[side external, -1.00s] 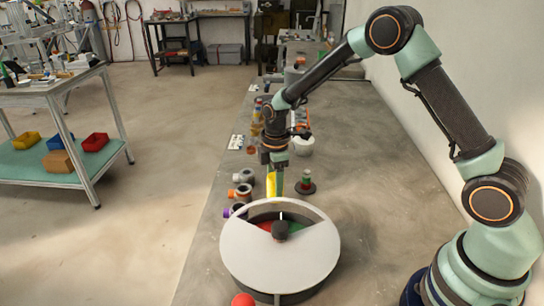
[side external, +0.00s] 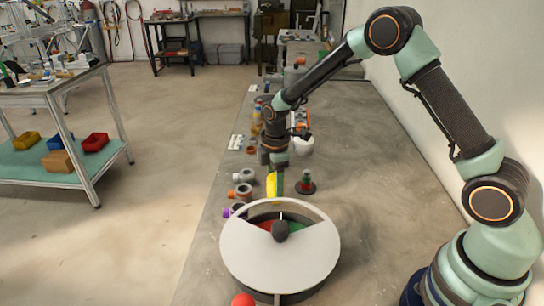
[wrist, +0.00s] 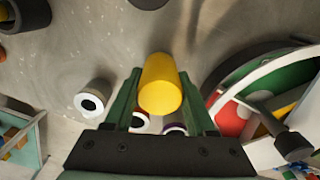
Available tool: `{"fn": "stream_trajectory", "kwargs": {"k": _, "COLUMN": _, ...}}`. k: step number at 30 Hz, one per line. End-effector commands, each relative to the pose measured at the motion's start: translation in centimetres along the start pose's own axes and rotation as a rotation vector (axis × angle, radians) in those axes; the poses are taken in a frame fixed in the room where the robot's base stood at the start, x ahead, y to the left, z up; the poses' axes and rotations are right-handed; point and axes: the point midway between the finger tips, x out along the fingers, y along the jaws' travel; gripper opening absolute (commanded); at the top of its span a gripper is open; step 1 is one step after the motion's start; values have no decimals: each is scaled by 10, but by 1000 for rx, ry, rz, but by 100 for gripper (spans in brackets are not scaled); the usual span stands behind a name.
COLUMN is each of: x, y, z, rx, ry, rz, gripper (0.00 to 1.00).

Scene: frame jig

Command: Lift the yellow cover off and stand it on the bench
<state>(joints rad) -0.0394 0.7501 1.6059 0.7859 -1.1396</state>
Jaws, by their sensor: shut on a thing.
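The yellow cover (side external: 271,185) is a plain cylinder. In the side view it stands roughly upright just behind the round white-topped turntable, partly hidden by my gripper (side external: 280,182). In the wrist view the cover (wrist: 160,88) sits between the two green fingers of my gripper (wrist: 161,76), which is shut on it. I cannot tell whether its lower end touches anything; the turntable edge and fingers hide the bench below it.
The turntable (side external: 280,257) has an open sector showing red and green. Pipe fittings (side external: 240,192) lie left of the cover. A dark-based post (side external: 306,185) stands to its right. A red ball (side external: 243,299) is at the front. The bench (side external: 372,170) is bare to the right.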

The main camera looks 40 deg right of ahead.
Motion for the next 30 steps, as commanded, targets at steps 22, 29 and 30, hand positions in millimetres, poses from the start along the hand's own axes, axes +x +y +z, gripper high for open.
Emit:
{"fn": "stream_trajectory", "kwargs": {"k": 22, "x": 8, "y": 0, "z": 0, "rx": 0, "ry": 0, "rz": 0, "gripper": 91}}
{"fn": "stream_trajectory", "kwargs": {"k": 29, "x": 8, "y": 0, "z": 0, "rx": 0, "ry": 0, "rz": 0, "gripper": 98}}
{"fn": "stream_trajectory", "kwargs": {"k": 30, "x": 8, "y": 0, "z": 0, "rx": 0, "ry": 0, "rz": 0, "gripper": 100}}
